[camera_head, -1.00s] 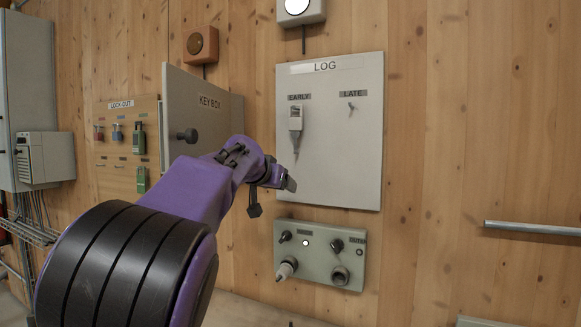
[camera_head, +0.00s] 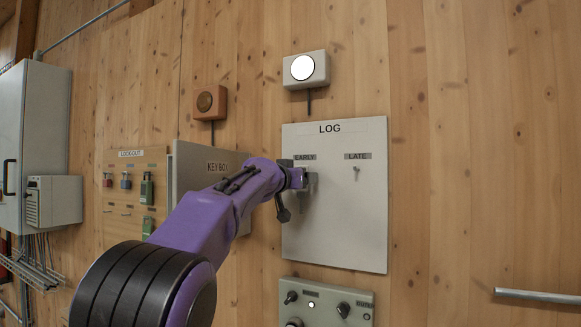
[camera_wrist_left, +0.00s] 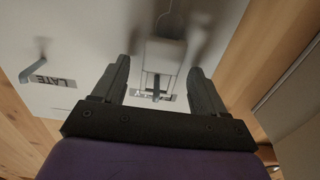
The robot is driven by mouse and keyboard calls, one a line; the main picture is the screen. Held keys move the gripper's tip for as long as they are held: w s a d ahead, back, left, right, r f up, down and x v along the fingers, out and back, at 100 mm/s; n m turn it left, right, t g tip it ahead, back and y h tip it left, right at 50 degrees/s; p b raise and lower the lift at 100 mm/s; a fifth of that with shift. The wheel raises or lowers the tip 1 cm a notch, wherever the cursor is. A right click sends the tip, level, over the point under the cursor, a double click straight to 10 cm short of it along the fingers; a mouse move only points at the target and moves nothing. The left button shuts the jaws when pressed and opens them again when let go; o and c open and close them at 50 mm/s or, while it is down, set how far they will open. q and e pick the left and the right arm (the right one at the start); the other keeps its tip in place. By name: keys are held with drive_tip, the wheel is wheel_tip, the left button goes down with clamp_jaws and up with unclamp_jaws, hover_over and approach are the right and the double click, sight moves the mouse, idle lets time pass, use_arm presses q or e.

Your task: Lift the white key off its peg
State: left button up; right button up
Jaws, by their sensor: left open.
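The pale white-grey key hangs at the EARLY peg of the LOG board (camera_head: 335,225). In the head view my left gripper (camera_head: 303,178) is in front of it and hides most of it. In the left wrist view the key's body (camera_wrist_left: 165,54) shows between the two open fingers (camera_wrist_left: 162,72), with a gap on both sides. The peg (camera_wrist_left: 155,86) sticks out beside the key, over the partly covered EARLY label. The LATE peg (camera_head: 356,172) is bare; it also shows in the left wrist view (camera_wrist_left: 36,66). My right gripper is not in view.
The key box (camera_head: 205,170) stands out from the wall just left of my left arm, near it. The lock-out board (camera_head: 130,205) is further left. A control panel (camera_head: 325,300) sits below the LOG board, and a lit lamp (camera_head: 303,68) above. A rail (camera_head: 535,295) is at lower right.

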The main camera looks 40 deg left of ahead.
use_arm(q)
drive_tip(key=shift+w+f, duration=0.1)
drive_tip(key=shift+w, duration=0.15)
drive_tip(key=shift+s, duration=0.2)
drive_tip(key=c, duration=1.1)
drive_tip(key=shift+r+p, duration=0.6)
drive_tip(key=shift+r, duration=0.2)
